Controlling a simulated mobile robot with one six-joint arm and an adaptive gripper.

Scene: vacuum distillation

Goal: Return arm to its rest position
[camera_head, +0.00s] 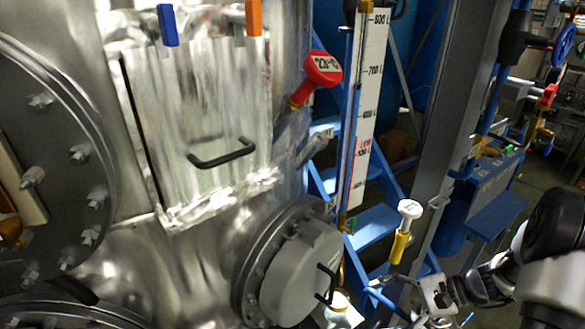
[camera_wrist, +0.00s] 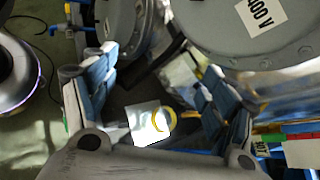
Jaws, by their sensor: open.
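My gripper (camera_head: 432,300) is at the lower right of the head view, beside the blue frame and to the right of the round grey cover. My arm comes in from the right edge. In the wrist view my gripper (camera_wrist: 155,98) shows its two blue-padded fingers spread apart, with nothing held between them. Beyond the fingers lie a white square piece and a yellow ring-like part (camera_wrist: 171,118); I cannot tell exactly what they are.
A steel vessel (camera_head: 200,110) with a handled hatch fills the left. A red-capped valve (camera_head: 321,69), a white-capped yellow valve (camera_head: 404,232), a level scale (camera_head: 369,100) and a grey column (camera_head: 466,130) stand near the arm. Grey round covers (camera_wrist: 250,30) are close in the wrist view.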

